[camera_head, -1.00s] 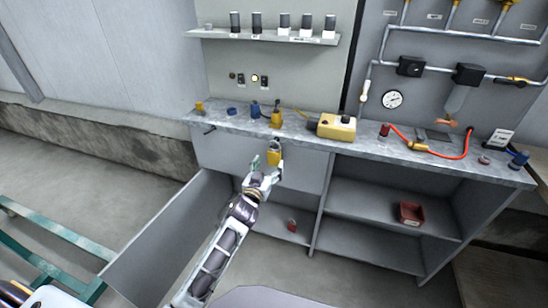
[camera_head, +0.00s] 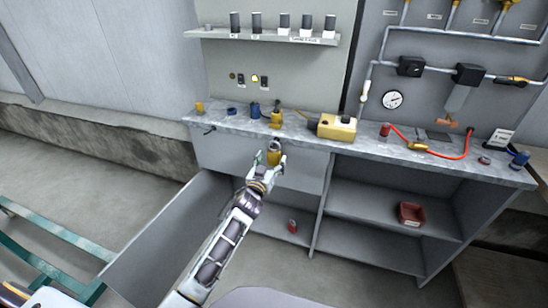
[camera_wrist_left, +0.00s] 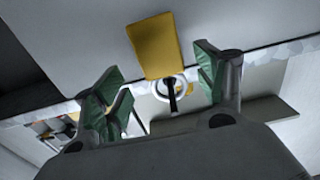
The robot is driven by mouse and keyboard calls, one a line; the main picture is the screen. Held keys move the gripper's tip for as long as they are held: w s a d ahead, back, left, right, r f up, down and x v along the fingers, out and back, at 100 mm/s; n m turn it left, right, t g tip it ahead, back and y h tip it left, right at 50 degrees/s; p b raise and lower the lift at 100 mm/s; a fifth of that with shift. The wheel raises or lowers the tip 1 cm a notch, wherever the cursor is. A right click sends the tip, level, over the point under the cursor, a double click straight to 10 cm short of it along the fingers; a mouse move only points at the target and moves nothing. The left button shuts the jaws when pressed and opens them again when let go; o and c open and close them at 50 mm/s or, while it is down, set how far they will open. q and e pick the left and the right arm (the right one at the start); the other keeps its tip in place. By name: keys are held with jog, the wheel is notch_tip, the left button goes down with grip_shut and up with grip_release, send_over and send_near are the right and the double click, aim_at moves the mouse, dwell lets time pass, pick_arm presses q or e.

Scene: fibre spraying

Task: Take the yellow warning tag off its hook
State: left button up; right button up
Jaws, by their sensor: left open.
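The yellow warning tag (camera_head: 274,158) hangs at the front of the workbench, just below the worktop edge. In the left wrist view the tag (camera_wrist_left: 155,45) is a plain yellow plate. A white ring (camera_wrist_left: 158,92) and a dark hook (camera_wrist_left: 172,96) show at its end. My left gripper (camera_head: 270,162) is open at the tag. In the left wrist view its green-padded fingers (camera_wrist_left: 160,88) stand on either side of the ring and hook, with gaps visible. I cannot tell how deep the ring sits between them. My right gripper is not in view.
The worktop (camera_head: 225,122) carries a yellow box (camera_head: 337,127), a red hose (camera_head: 440,155) and small fittings. Below left, a grey cabinet door (camera_head: 165,240) stands open near my left arm. A red bin (camera_head: 410,214) sits on the lower shelf. A green frame (camera_head: 50,235) stands at far left.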

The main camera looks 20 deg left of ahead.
aim_at(273, 156)
pick_arm(q)
jog(key=shift+w, duration=0.6)
jog(key=shift+w+a+f+b, duration=0.15)
jog(key=shift+w+b, duration=0.15)
jog(key=shift+w, duration=1.5)
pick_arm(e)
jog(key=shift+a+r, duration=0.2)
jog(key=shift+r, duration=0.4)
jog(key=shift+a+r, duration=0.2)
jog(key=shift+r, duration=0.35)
pick_arm(q)
jog(key=shift+c, duration=0.3)
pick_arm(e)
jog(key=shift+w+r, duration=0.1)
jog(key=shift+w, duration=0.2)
pick_arm(q)
jog(key=c, duration=1)
jog(key=shift+c, duration=0.5)
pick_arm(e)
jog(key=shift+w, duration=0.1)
